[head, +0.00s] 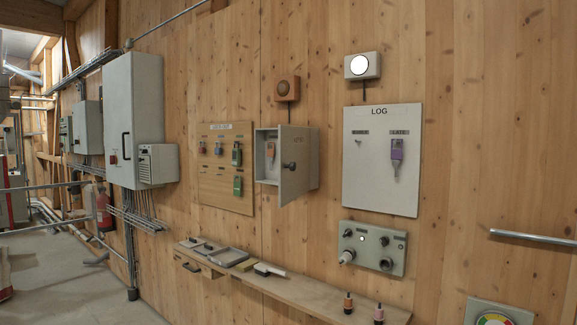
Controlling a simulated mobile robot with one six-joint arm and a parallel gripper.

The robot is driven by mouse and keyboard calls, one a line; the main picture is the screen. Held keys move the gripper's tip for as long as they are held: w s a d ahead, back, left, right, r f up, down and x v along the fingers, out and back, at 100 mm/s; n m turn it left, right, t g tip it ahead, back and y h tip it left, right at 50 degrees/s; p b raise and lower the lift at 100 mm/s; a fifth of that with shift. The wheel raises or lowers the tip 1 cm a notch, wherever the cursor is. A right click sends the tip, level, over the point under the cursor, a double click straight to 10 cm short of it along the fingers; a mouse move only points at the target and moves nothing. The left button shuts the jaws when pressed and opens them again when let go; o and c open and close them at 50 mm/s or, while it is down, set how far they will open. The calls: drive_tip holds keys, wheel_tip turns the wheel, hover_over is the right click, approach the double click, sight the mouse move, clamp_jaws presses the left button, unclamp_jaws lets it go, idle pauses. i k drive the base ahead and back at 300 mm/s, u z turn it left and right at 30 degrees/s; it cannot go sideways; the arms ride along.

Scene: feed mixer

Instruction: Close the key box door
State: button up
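The key box (266,176) is a small grey box on the wooden wall near the middle of the head view. Its door (299,178) stands open, swung out from the box on the right side, with a dark round knob (289,166) near its free edge. Through the gap on the left, part of the inside shows with a small orange-tagged item (270,152). The door hides the rest of the inside. My gripper is not in view.
A tag board (210,189) hangs left of the box, a white LOG board (360,190) right. Below runs a narrow shelf (310,298) with trays and small bottles. A control panel (369,247) and a horizontal bar (530,237) are further right.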

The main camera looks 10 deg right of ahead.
sight(294, 142)
drive_tip(key=z, duration=0.05)
drive_tip(key=i, duration=0.15)
drive_tip(key=k, duration=1.25)
drive_tip(key=u, duration=0.25)
drive_tip(key=i, duration=0.8)
drive_tip(key=u, duration=0.5)
drive_tip(key=i, duration=0.8)
drive_tip(key=u, duration=0.15)
